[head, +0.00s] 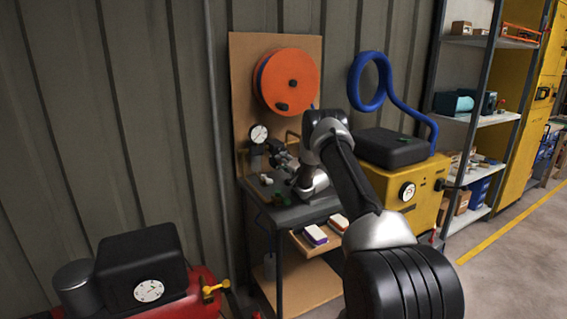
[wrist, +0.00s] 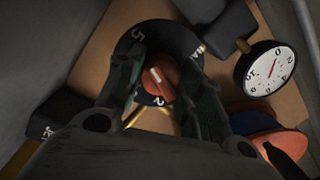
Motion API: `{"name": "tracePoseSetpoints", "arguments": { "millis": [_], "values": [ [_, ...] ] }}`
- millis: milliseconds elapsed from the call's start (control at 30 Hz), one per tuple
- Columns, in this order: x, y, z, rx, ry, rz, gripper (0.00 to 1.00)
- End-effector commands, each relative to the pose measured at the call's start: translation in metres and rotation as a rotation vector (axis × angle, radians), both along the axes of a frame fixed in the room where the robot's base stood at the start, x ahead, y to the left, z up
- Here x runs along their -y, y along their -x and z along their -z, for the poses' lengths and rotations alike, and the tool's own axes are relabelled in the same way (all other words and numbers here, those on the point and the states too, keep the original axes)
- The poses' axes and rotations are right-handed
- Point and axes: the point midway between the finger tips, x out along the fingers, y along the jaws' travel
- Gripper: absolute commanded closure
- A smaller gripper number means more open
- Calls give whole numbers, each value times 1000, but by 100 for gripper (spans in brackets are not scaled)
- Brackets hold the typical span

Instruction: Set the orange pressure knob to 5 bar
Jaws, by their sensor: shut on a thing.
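The orange pressure knob (wrist: 168,88) shows in the wrist view with a short white mark on its face. It sits on a round black dial (wrist: 181,37) with white figures; a 5 is at the upper left and a 2 just below the knob. My gripper (wrist: 160,80) has a finger on either side of the knob and is shut on it. A white pressure gauge (wrist: 264,70) with a red needle is to the right; its exact reading is unclear. In the head view my gripper (head: 278,156) is below the gauge (head: 259,134), and the knob cannot be made out.
A dark bench (head: 292,214) stands below a wooden backboard (head: 243,80) with an orange hose reel (head: 287,82). A yellow machine (head: 420,212) is right of it, and a red machine (head: 205,290) is at front left. A shelf (head: 480,120) and open floor are at right.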

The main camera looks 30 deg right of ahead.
Motion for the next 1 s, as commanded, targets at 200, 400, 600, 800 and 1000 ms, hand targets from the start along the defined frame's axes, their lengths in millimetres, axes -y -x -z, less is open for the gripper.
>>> {"name": "tracePoseSetpoints", "arguments": {
  "millis": [200,400,600,800,1000],
  "values": [
    [-1,1,3,-5,0,-1,40],
    [-1,0,2,-3,0,-1,40],
    [1,12,2,-3,-1,0,40],
    [7,53,3,-5,-2,2,40],
    [12,95,5,-6,-1,0,40]
  ]
}}
